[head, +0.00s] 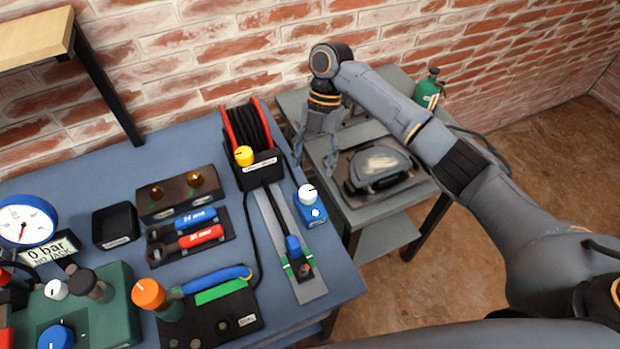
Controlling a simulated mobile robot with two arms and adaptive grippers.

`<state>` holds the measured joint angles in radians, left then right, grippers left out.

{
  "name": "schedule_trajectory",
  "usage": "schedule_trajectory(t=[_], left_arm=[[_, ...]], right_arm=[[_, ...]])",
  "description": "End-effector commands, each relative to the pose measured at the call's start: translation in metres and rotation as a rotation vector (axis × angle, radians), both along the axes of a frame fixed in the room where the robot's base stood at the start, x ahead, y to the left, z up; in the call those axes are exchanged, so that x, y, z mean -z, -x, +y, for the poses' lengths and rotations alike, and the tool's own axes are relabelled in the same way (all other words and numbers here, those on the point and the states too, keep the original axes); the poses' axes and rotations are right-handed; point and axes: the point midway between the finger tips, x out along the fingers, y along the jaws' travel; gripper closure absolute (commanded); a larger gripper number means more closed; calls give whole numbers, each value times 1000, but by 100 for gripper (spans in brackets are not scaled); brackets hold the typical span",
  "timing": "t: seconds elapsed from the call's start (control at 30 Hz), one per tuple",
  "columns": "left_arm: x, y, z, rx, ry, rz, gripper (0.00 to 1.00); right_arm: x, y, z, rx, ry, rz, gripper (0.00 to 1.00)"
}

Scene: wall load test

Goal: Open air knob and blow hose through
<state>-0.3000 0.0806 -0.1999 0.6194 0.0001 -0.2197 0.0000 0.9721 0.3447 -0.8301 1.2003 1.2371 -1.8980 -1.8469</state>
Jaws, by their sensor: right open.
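A red-sided reel of black hose (251,129) stands at the back right of the blue bench. A yellow knob (243,155) sits at its front. A white knob (308,192) sits on a small blue block (311,212) at the bench's right edge. The labels are too small to read, so I cannot tell which is the air knob. A black hose runs down a grey strip (313,289) to a blue end piece (293,247). My right gripper (314,166) is open and empty, pointing down beyond the white knob, apart from it. My left gripper is out of view.
A side table (362,212) with a grey domed device (383,166) stands at right, a green bottle (428,88) behind. Wrenches (200,237), an orange knob (148,294) and a gauge (25,220) occupy the bench's left and front. A brick wall closes the back.

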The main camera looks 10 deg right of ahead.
Motion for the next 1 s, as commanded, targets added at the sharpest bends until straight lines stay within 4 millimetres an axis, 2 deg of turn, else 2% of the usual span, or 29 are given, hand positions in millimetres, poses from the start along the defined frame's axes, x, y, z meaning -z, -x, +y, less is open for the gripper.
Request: schedule_trajectory(t=[0.1,0.3,1.0], left_arm=[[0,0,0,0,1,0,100],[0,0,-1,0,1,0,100],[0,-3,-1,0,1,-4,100]], right_arm=[[-21,-8,-5,0,-1,-3,38],[-40,-14,-9,-1,-1,-1,38],[-43,-14,-10,-1,-1,1,38]])
